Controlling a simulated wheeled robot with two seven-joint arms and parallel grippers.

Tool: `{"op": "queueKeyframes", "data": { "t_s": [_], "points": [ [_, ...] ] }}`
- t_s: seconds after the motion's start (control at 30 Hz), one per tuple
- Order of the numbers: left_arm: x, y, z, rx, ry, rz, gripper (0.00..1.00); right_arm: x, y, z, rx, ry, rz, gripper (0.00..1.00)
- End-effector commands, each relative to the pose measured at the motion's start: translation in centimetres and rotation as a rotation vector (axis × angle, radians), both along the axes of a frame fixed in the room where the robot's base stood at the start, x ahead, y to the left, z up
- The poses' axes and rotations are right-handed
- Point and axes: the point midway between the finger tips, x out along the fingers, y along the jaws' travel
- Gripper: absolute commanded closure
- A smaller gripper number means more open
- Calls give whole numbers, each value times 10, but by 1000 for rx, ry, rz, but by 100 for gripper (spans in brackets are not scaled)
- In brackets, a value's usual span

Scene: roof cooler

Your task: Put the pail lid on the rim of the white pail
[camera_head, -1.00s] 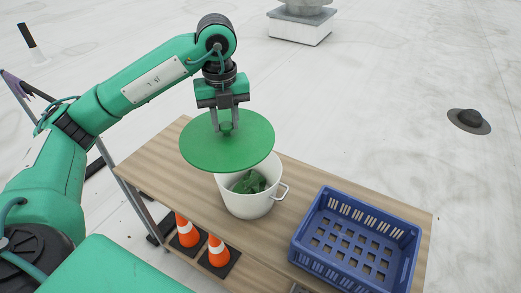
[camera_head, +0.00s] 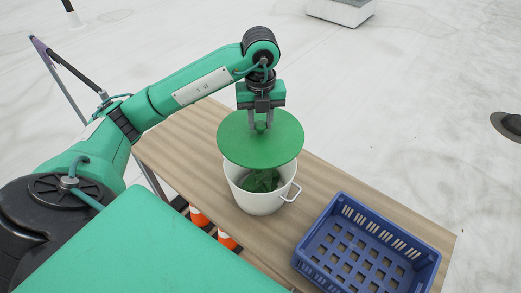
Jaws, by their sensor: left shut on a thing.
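The pail lid (camera_head: 236,146) is a flat green disc. My left gripper (camera_head: 261,127) is shut on the small grip at its middle and holds it nearly level. The white pail (camera_head: 258,202) stands upright on the wooden table, with green matter inside and a handle on its right side. The lid hangs above the pail, over its far part, and hides the back of the rim. The front of the pail's opening shows below the lid's near edge. I cannot tell whether the lid touches the rim. My right gripper is not in view.
A blue crate (camera_head: 369,245) stands on the wooden table (camera_head: 190,135) to the right of the pail. Orange cones (camera_head: 199,216) stand below the table's near edge. The tabletop left of the pail is clear.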

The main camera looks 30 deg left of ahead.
Motion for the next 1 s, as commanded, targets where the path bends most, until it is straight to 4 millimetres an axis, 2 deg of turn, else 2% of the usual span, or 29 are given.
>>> {"op": "queueKeyframes", "data": {
  "t_s": [0.13, 0.4, 0.63, 0.83, 1.0],
  "points": [
    [-1, -1, -27, -2, 5, 1, 100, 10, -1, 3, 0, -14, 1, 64],
    [-1, 0, -73, 0, 4, 1, 100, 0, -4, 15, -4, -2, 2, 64],
    [-1, 0, -89, 0, 3, 1, 100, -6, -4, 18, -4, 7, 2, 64],
    [-1, 0, -116, 0, 4, 1, 100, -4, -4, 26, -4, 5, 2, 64],
    [0, 0, -119, 1, -1, 0, 100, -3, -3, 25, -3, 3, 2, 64]
  ]
}}
